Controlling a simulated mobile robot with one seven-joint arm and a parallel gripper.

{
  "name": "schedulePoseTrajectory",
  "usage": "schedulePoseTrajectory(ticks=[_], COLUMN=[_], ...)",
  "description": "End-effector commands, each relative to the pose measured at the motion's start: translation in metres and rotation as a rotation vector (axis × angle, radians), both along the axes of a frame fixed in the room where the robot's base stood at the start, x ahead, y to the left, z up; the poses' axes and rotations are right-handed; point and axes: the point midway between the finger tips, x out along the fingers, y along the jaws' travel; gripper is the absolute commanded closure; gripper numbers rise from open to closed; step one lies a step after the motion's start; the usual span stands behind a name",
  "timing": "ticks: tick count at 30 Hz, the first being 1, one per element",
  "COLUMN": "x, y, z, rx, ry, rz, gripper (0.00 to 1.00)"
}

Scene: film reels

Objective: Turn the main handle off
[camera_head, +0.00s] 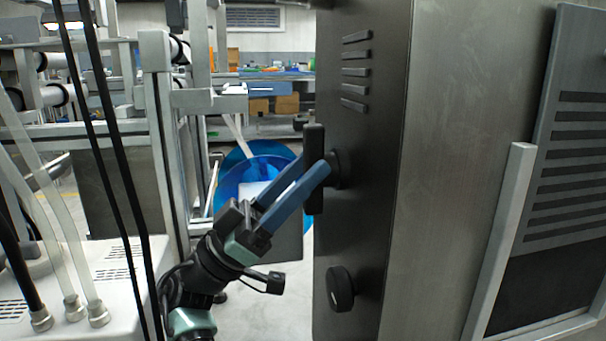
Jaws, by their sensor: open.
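The main handle (314,138) is a black upright bar on a round black hub, mounted on the dark side face of a tall metal cabinet. It stands vertical. My gripper (313,166) has two blue fingers and reaches up to the handle from the lower left. The fingers are apart, one tip at the left of the bar and the other across its right side near the hub. The bar appears to lie between them. I cannot tell whether either finger touches it. The near finger hides part of the bar's middle.
A round black knob (340,288) sits lower on the same cabinet (440,190), with vent slots above the handle. White machinery with hoses (95,280) and black cables stands at left. A blue round object (235,180) is behind my gripper. Pale floor shows between machinery and cabinet.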

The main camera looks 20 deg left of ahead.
Motion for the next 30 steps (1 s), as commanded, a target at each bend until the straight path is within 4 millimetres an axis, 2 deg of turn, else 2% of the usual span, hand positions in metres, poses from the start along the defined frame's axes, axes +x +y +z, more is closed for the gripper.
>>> schedulePoseTrajectory(ticks=[9,15,19,30], x=[0.000,0.000,0.000,0.000], y=[0.000,0.000,0.000,0.000], z=[0.058,0.088,0.093,0.092], rx=[0.001,0.002,0.001,0.001], ry=[-0.003,-0.003,-0.002,-0.002], rz=[0.001,0.001,0.001,0.001], gripper=[0.43,0.43,0.43,0.43])
